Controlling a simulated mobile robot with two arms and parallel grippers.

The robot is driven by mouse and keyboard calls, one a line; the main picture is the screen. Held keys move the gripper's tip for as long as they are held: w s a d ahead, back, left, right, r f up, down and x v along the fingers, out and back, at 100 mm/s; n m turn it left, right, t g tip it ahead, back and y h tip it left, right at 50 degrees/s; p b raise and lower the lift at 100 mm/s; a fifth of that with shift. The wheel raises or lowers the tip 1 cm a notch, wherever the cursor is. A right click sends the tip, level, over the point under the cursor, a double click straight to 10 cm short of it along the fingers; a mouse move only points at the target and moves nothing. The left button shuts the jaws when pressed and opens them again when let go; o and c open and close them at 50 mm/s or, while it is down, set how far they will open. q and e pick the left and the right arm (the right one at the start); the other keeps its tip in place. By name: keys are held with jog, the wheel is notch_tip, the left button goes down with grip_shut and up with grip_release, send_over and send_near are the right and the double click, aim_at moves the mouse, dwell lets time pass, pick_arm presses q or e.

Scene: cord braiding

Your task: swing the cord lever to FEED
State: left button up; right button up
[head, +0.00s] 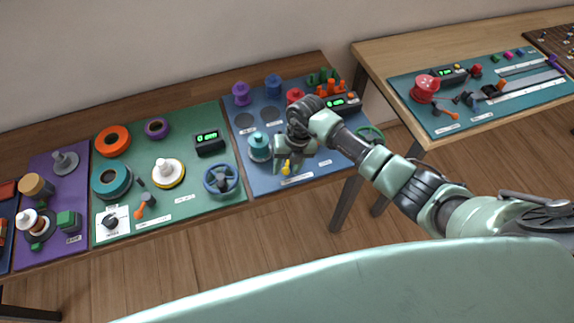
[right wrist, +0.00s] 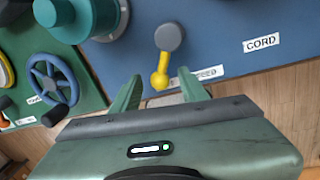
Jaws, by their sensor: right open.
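A white label reading FEED (right wrist: 205,73) is partly covered by the right finger.
A teal spool (head: 259,147) stands left of the lever. A blue handwheel (head: 221,180) is on the green panel to the left. A CORD label (right wrist: 261,42) lies right of the lever. The table's front edge is close to the lever.

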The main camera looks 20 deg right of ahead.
grip_shut()
jog(key=shift+s+d+f+n+b, duration=0.15)
jog(key=shift+d+n+b, duration=0.45)
jog(key=shift+n+b, duration=0.65)
jog(key=d+n+b, duration=0.1)
jog(key=n+b, duration=0.1)
jog(key=b, duration=0.1)
jog(key=d+n+g+b, duration=0.1)
jog(key=n+b, duration=0.2)
jog(key=d+n+b, duration=0.1)
jog(key=n+b, duration=0.1)
jog(key=b, duration=0.1)
jog(key=shift+w+d+f+n+g+h, duration=0.1)
jog(key=shift+w+d+n+g+h, duration=0.1)
jog(key=shift+n+g+h, duration=0.15)
jog(key=n+b, duration=0.1)
jog(key=d+n+b, duration=0.1)
jog(key=b, duration=0.1)
jog(key=shift+w+r+n+g, duration=0.2)
jog(key=shift+w+n+g, duration=0.05)
jog(key=shift+w+n, duration=0.05)
jog(key=shift+r, duration=0.1)
grip_release()
